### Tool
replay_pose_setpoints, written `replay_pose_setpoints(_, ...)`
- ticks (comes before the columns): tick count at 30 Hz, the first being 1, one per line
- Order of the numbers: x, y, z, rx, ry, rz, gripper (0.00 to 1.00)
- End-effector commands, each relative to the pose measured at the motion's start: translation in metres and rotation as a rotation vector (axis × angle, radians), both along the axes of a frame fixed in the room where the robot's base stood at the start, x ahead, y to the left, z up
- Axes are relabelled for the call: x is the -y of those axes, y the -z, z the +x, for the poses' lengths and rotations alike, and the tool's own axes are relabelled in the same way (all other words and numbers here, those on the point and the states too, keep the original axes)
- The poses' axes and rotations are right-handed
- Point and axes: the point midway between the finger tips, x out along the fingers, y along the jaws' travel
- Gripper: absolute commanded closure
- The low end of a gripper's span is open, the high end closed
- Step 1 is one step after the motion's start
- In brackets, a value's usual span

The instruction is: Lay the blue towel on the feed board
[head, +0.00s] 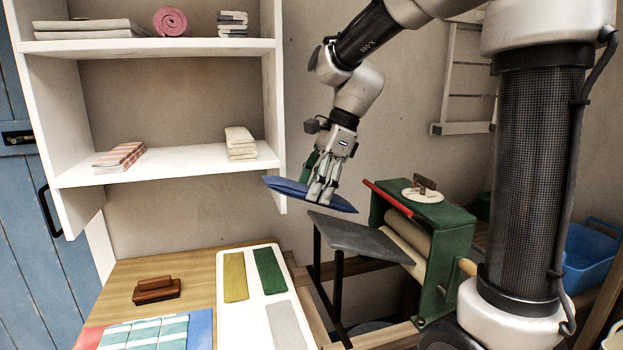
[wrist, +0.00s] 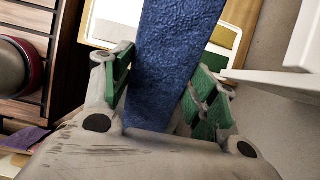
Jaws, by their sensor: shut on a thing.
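The blue towel (head: 312,195) is a flat, folded strip held in the air by my gripper (head: 323,184). In the wrist view the towel (wrist: 176,58) runs between the green-padded fingers of my gripper (wrist: 168,95), which are shut on it. The grey feed board (head: 350,234) stands on dark legs in front of the green mangle (head: 440,250). In the head view the towel is above the far left part of the board, apart from it and slightly tilted.
A white tray (head: 228,318) with yellow, green and grey cloths lies on the wooden table (head: 205,270). A brown brush (head: 156,290) is beside it. White shelves (head: 205,163) stand close left of my gripper. A blue basket (head: 590,255) is at the right.

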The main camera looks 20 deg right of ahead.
Motion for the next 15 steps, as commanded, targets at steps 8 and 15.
replay_pose_setpoints(8,0.014,0.028,0.0,0.0,0.001,0.0,0.76)
replay_pose_setpoints(15,0.028,0.05,0.0,0.0,0.002,-0.001,0.76)
